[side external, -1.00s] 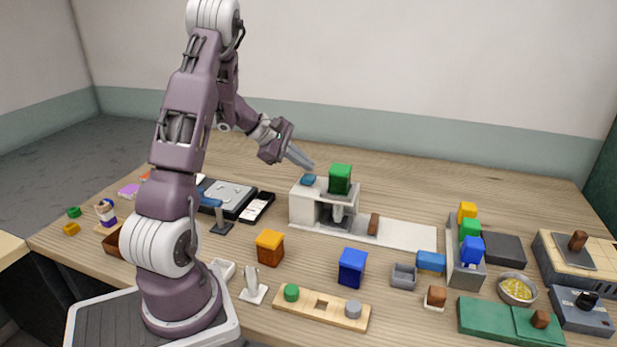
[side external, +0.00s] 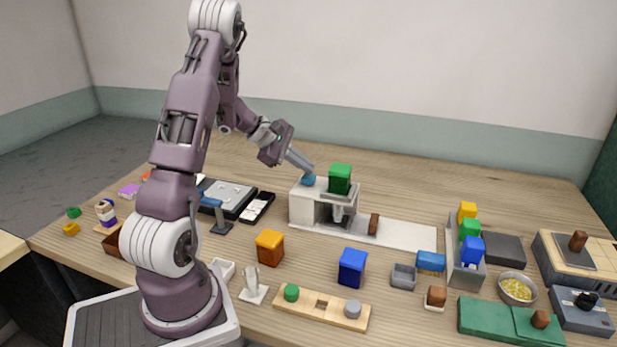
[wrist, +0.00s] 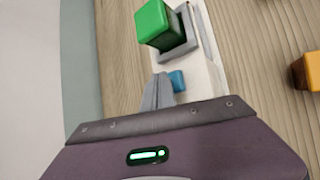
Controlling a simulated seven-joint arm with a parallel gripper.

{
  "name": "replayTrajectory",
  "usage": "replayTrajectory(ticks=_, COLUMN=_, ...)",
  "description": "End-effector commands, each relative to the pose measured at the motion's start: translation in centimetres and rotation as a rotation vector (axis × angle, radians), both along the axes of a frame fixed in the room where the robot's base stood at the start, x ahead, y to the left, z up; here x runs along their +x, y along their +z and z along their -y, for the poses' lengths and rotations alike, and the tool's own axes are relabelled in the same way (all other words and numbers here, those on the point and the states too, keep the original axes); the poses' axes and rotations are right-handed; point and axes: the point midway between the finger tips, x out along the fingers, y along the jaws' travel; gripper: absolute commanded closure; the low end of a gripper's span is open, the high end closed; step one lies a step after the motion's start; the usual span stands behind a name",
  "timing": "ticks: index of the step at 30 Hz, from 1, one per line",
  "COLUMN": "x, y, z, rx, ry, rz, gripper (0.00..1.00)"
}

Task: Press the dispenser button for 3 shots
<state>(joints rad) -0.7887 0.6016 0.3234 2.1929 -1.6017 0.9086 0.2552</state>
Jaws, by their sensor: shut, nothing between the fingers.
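The dispenser (side external: 306,208) is a white block with a blue button (side external: 308,180) on its top left. A green block (side external: 340,178) sits on the grey holder at its right side. My gripper (side external: 312,170) is shut and empty, its fingertips at the blue button from the upper left. In the side view the tips appear to touch it, but I cannot tell if it is pressed down. In the wrist view the shut fingers (wrist: 158,92) lie beside the blue button (wrist: 177,81), partly covering it, with the green block (wrist: 156,24) beyond.
A brown block (side external: 373,224) stands on the white base strip right of the dispenser. A black phone-like slab (side external: 257,207) and a grey device (side external: 228,197) lie to the left. Orange (side external: 270,247) and blue (side external: 352,267) blocks stand in front. The table behind the dispenser is clear.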

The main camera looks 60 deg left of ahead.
Motion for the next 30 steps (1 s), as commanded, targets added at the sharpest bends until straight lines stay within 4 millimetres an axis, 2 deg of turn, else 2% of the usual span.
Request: replayTrajectory(ticks=30, x=0.0, y=-0.98, z=0.0, rx=0.0, ry=0.0, rz=0.0, gripper=1.0)
